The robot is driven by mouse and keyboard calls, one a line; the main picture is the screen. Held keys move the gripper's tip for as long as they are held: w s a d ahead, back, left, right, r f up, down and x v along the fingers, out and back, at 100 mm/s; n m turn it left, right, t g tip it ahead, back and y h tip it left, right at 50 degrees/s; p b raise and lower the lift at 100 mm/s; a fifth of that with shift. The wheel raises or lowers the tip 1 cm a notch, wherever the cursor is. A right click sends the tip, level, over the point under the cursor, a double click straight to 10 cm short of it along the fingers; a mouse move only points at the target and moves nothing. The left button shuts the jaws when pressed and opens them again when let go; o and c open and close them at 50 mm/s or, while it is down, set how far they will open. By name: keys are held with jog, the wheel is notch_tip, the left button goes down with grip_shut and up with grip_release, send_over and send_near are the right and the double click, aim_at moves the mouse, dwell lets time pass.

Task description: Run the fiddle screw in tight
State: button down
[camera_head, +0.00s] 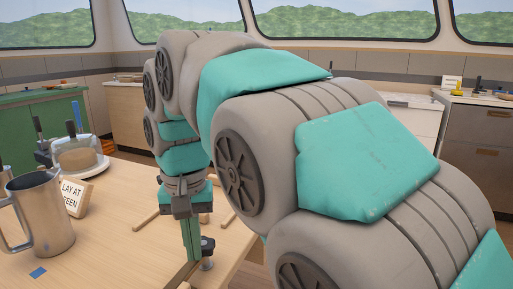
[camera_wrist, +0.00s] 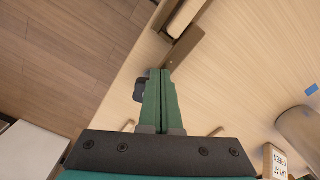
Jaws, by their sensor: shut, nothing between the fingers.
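A dark screw knob (camera_head: 207,243) with a metal shaft and round foot stands at the table's edge in the head view. I take it for the fiddle screw. In the wrist view a dark knob (camera_wrist: 140,88) shows just left of my fingers, partly hidden behind them. My gripper (camera_head: 190,255) points down with its green fingers together and empty. In the wrist view its fingertips (camera_wrist: 161,72) lie beside the knob; I cannot tell whether they touch it.
The wooden table (camera_head: 110,235) holds a metal mug (camera_head: 40,215), a lettered sign (camera_head: 75,196), a blue patch (camera_head: 38,272) and a domed dish (camera_head: 77,150). Several wooden bars lie near my gripper. Open floor (camera_wrist: 65,60) lies beyond the table edge. Counters line the walls.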

jog(key=shift+s+a, duration=0.15)
jog(key=shift+s, duration=0.2)
dwell(0.4)
